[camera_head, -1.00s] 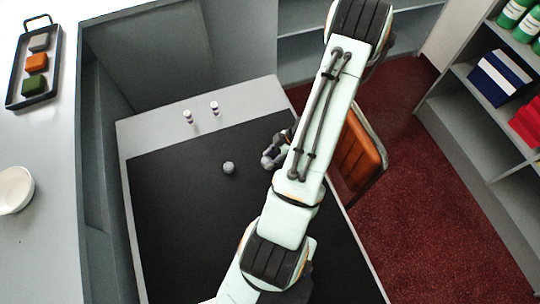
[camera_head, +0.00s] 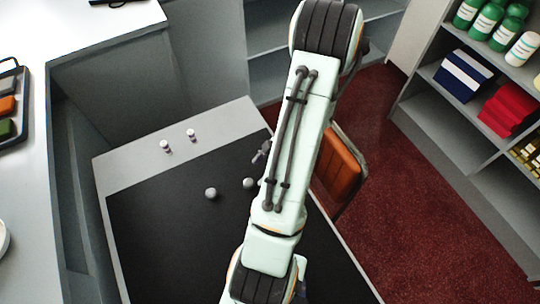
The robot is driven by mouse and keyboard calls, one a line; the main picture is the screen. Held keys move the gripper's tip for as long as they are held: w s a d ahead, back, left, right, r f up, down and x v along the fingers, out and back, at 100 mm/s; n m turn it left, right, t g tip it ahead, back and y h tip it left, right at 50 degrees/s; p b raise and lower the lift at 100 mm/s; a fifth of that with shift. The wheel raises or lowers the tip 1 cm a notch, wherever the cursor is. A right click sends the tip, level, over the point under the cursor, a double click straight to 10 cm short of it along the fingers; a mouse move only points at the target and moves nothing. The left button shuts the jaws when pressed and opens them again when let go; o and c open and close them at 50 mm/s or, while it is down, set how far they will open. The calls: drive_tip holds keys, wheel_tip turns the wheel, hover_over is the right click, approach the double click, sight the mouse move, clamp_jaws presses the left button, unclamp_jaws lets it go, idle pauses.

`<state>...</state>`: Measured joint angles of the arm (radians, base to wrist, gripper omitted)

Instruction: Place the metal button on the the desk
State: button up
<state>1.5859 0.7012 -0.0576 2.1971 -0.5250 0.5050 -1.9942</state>
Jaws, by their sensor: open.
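Two small grey round pieces rest on the black top of the desk (camera_head: 160,235). One grey piece (camera_head: 211,193) lies in the open, left of my arm. The other grey piece (camera_head: 249,183) lies close to my arm's left edge. Both look metallic, but they are too small to tell which is the metal button. My gripper (camera_head: 259,154) is open and shows beside the arm, just above the nearer piece in the picture and apart from it. My arm hides part of the gripper and the desk's right side.
Two small white bottles with dark bands (camera_head: 178,140) stand on the desk's pale back strip. An orange-backed chair (camera_head: 338,170) is right of the desk. Shelves (camera_head: 425,100) stand at right. A white counter (camera_head: 25,190) with a dark tray is at left. The desk's left part is clear.

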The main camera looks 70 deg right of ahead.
drive_tip(key=v, duration=0.7)
wheel_tip(320, 180, up, 4)
drive_tip(key=g, duration=0.2)
hover_over(245, 184)
drive_tip(key=w+a+r+m+g, duration=0.1)
drive_tip(key=w+a+r, duration=0.2)
drive_tip(key=a, duration=0.2)
drive_tip(key=w+a+r+g, duration=0.1)
drive_tip(key=w+a+r, duration=0.1)
drive_tip(key=a, duration=0.2)
drive_tip(key=s+a+r+m+h, duration=0.1)
drive_tip(key=s+a+r+m, duration=0.1)
drive_tip(key=a, duration=0.5)
drive_tip(key=s+a+r+m+g+h, duration=0.1)
drive_tip(key=s+a+r+m, duration=0.1)
drive_tip(key=a, duration=0.6)
drive_tip(key=shift+s+r, duration=0.3)
drive_tip(key=shift+s, duration=0.3)
